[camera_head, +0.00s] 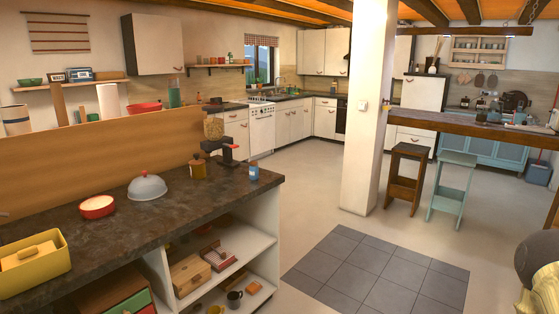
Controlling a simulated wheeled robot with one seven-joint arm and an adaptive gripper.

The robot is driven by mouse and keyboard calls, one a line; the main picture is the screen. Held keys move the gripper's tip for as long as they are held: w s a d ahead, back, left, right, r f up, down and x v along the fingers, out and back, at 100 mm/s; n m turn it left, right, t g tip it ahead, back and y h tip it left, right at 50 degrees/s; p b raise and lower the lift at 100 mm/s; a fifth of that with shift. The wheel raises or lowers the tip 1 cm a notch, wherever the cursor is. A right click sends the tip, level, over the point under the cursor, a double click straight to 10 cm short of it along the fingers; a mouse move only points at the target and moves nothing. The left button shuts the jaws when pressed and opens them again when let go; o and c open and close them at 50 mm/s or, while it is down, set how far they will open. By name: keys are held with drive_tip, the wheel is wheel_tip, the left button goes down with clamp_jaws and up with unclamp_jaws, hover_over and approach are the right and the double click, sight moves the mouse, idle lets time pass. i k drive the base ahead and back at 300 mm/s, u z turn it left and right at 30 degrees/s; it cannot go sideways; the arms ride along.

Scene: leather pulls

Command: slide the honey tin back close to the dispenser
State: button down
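An amber-brown tin with a dark lid (198,169), which looks like the honey tin, stands upright on the dark stone counter (125,222). The dispenser (226,150) stands behind it and to its right, with a dark body and a clear hopper (214,127) of tan grains. The tin is near the dispenser; I cannot tell the exact gap. My gripper is not in view.
A grey-white dome (147,187), a red-rimmed bowl (97,207) and a yellow bin (34,264) stand left on the counter. A brown panel (90,170) rises along its back. Open shelves below hold boxes and mugs. Floor to the right is clear around grey tiles (375,270).

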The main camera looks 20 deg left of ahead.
sight(197, 172)
drive_tip(key=z, duration=0.3)
drive_tip(key=i, duration=1.35)
drive_tip(key=u, duration=0.85)
drive_tip(key=i, duration=0.8)
drive_tip(key=u, duration=0.95)
